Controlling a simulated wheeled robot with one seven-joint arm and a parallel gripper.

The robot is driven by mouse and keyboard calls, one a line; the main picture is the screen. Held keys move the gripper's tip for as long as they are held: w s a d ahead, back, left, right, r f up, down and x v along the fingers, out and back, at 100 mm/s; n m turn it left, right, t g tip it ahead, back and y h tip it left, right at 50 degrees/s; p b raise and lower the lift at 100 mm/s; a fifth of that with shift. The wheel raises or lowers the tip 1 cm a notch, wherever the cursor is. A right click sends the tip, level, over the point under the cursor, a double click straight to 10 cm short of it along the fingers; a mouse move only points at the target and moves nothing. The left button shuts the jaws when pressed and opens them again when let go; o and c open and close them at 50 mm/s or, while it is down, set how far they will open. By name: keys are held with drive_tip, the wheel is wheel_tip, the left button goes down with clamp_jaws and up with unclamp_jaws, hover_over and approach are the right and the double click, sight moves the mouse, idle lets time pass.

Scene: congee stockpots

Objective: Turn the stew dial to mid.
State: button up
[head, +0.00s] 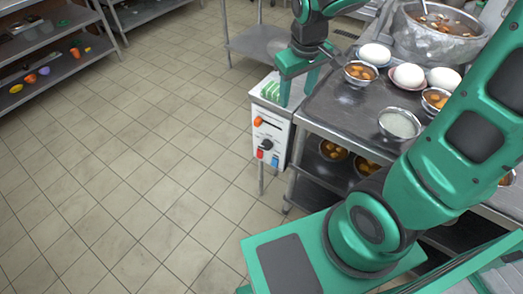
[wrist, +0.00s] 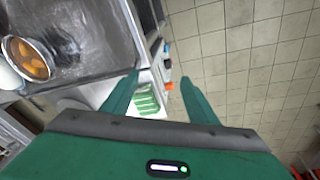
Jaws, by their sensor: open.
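A white box-shaped appliance (head: 270,130) stands at the left end of the steel table. On its front are an orange lever (head: 257,121), a black dial (head: 267,144) with a small pale mark, a red button (head: 260,154) and a blue button (head: 275,162). I cannot read any labels or the dial's setting. My gripper (head: 296,92) is open above the appliance's top, with its fingers pointing down and apart from the dial. In the wrist view, my gripper (wrist: 160,79) shows the appliance's green top (wrist: 147,101) and orange lever (wrist: 169,86) between the fingers.
The steel table (head: 345,113) carries bowls of food, white rounded items and a large pot (head: 438,35). More bowls sit on its lower shelf. A lower steel side table (head: 262,42) stands behind the appliance. The tiled floor (head: 150,130) to the left is clear.

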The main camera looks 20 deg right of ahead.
drive_tip(key=w+a+f+n+g+h, duration=0.2)
drive_tip(key=w+a+f+n, duration=0.2)
drive_tip(key=f, duration=0.5)
drive_tip(key=n+t+h, duration=1)
drive_tip(key=n+h, duration=0.2)
drive_tip(key=n, duration=0.7)
approach(265, 147)
drive_tip(key=x, duration=0.8)
drive_tip(key=shift+w+d+f, duration=0.1)
drive_tip(key=shift+f, duration=0.05)
drive_tip(key=c, duration=1.1)
